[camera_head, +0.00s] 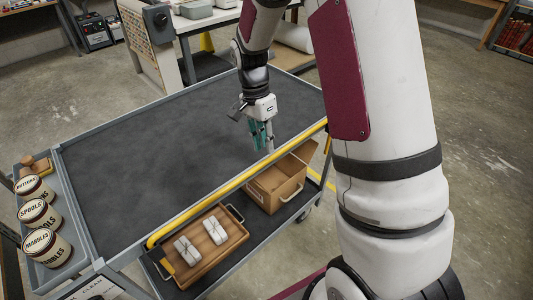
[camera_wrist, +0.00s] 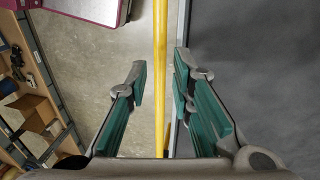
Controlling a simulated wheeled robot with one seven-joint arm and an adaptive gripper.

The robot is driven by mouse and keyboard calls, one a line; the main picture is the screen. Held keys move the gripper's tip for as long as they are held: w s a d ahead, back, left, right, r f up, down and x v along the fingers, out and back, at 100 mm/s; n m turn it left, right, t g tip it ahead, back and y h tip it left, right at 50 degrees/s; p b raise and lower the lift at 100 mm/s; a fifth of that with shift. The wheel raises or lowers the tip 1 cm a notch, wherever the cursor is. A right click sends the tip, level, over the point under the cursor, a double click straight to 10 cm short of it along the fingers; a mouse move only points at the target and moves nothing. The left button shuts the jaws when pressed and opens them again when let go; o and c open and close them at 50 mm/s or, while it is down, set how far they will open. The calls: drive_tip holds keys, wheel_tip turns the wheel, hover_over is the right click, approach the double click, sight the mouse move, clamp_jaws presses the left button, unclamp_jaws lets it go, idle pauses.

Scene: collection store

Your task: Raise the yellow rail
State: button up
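The yellow rail (camera_head: 220,190) is a long straight bar along the near long side of the grey cart (camera_head: 150,130), close to the edge of its dark top. A bend shows at its left end. In the wrist view the rail (camera_wrist: 161,60) runs lengthwise up the picture, between the lines of the two teal-padded fingers. My gripper (camera_head: 264,148) is over the right part of the cart near this edge, pointing down. In the wrist view my gripper (camera_wrist: 160,78) is open, with a gap on each side of the rail. Whether the rail is between the fingertips or below them is unclear.
Jars (camera_head: 40,212) labelled buttons, spools and marbles stand in the cart's left side tray. The lower shelf holds a wooden tray (camera_head: 232,236) with two white wrapped bundles and an open cardboard box (camera_head: 268,190). The cart's top is clear.

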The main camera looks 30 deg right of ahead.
sight(267, 158)
drive_tip(key=shift+s+d+f, duration=0.1)
drive_tip(key=shift+s+f, duration=0.1)
drive_tip(key=shift+f, duration=0.85)
drive_tip(key=shift+s+f, duration=0.2)
drive_tip(key=shift+f, duration=0.85)
clamp_jaws()
drive_tip(key=shift+r, duration=0.1)
